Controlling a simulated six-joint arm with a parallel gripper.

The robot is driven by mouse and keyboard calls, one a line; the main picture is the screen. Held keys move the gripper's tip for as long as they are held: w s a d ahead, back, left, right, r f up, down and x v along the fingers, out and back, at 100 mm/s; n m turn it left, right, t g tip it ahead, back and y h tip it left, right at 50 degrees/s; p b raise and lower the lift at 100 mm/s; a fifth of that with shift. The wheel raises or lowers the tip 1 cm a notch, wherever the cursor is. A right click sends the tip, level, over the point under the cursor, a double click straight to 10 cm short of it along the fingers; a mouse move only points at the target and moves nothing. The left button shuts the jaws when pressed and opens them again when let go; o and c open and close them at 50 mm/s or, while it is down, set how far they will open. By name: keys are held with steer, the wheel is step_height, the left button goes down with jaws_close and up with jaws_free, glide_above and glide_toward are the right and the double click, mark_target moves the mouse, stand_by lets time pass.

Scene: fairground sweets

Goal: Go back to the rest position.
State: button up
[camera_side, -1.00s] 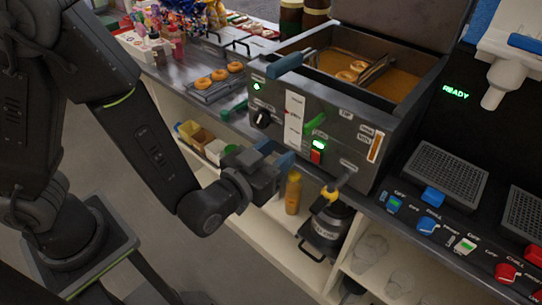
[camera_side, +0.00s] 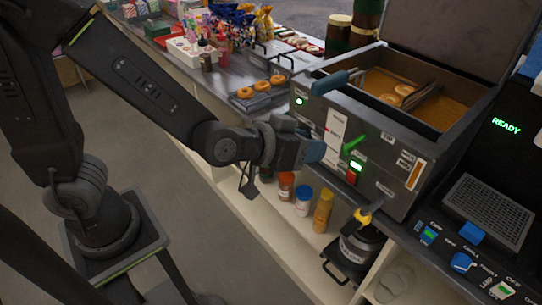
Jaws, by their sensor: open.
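My gripper (camera_side: 312,150) is in front of the left part of the fryer's front panel (camera_side: 345,165), left of the green switch lever and the lit green button. Its jaws are open and nothing shows between them. I cannot tell how far the fingertips are from the panel. My arm reaches in from the upper left, over the edge of the counter.
The fryer (camera_side: 455,130) holds golden oil with doughnuts (camera_side: 403,90) and a basket. Several doughnuts sit on a rack (camera_side: 262,86) on the counter. Jars (camera_side: 303,200) and a dark canister (camera_side: 355,247) stand below.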

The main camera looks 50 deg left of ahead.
steer(key=s+a+r+g+y, duration=0.1)
steer(key=s+a+r+g, duration=0.1)
steer(key=s+a, duration=0.4)
steer(key=s+a+r+g+y, duration=0.1)
steer(key=s+a+r+g, duration=0.2)
steer(key=s+a+g, duration=0.2)
steer(key=s+a, duration=0.2)
steer(key=s, duration=0.2)
steer(key=shift+s+a+r+g+y, duration=0.25)
steer(key=shift+s+a+g+y, duration=0.05)
